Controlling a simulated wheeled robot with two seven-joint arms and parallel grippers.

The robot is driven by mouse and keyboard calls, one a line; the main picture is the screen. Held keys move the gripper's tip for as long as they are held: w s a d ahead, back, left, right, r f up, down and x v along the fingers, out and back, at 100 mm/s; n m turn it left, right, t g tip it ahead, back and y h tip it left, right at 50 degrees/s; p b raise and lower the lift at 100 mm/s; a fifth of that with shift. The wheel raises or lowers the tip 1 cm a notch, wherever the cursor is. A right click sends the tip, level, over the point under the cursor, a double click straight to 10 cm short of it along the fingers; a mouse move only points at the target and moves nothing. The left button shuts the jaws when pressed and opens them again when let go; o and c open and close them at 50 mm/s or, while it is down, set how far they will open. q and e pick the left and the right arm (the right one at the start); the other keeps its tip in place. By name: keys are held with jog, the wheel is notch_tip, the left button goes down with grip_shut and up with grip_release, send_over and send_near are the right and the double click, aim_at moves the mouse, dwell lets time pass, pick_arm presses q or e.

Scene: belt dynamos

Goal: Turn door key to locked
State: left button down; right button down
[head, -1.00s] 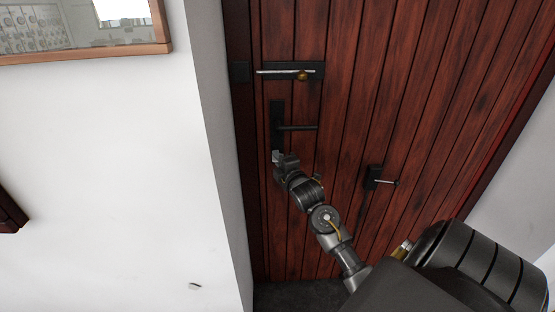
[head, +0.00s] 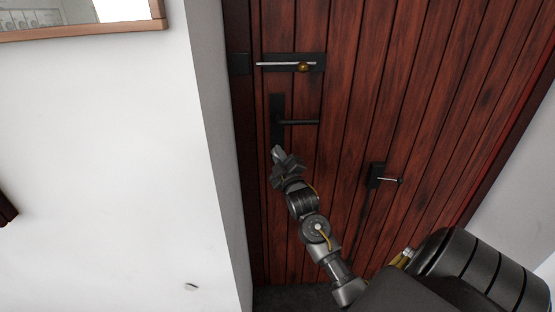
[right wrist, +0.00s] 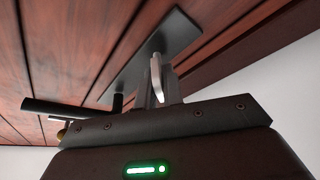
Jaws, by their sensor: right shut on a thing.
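The door (head: 345,130) is dark red-brown planks and fills the middle of the head view. A black lock plate (head: 277,104) with a black lever handle (head: 300,122) is on its left side; the plate also shows in the right wrist view (right wrist: 175,38). My right gripper (head: 278,154) is at the lower end of the plate, below the handle. In the right wrist view its fingers (right wrist: 166,86) are shut on the pale metal key (right wrist: 156,70) at the plate. The key is mostly hidden in the head view. My left gripper is not in view.
A slide bolt (head: 290,65) with a brass-coloured knob is above the handle. Another small black fitting with a lever (head: 378,176) is to the right of my arm. White wall and a wood-framed picture (head: 80,30) are on the left.

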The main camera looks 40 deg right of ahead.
jog(key=m+h+b, duration=0.1)
jog(key=m, duration=0.2)
jog(key=m+h+b, duration=0.1)
jog(key=m+h, duration=0.1)
jog(key=m, duration=0.2)
jog(key=shift+f, duration=0.2)
jog(key=m+g+h+b, duration=0.1)
jog(key=m, duration=0.2)
jog(key=m+h+b, duration=0.1)
jog(key=m+h, duration=0.1)
jog(key=m, duration=0.2)
jog(key=shift+r+g, duration=0.1)
jog(key=shift+g, duration=0.3)
jog(key=shift+m+h, duration=0.3)
jog(key=shift+m, duration=0.1)
jog(key=c, duration=1.6)
grip_release()
jog(key=shift+o, duration=0.2)
jog(key=b+v, duration=0.3)
jog(key=v, duration=0.7)
jog(key=shift+s+a, duration=0.2)
jog(key=shift+a, duration=0.1)
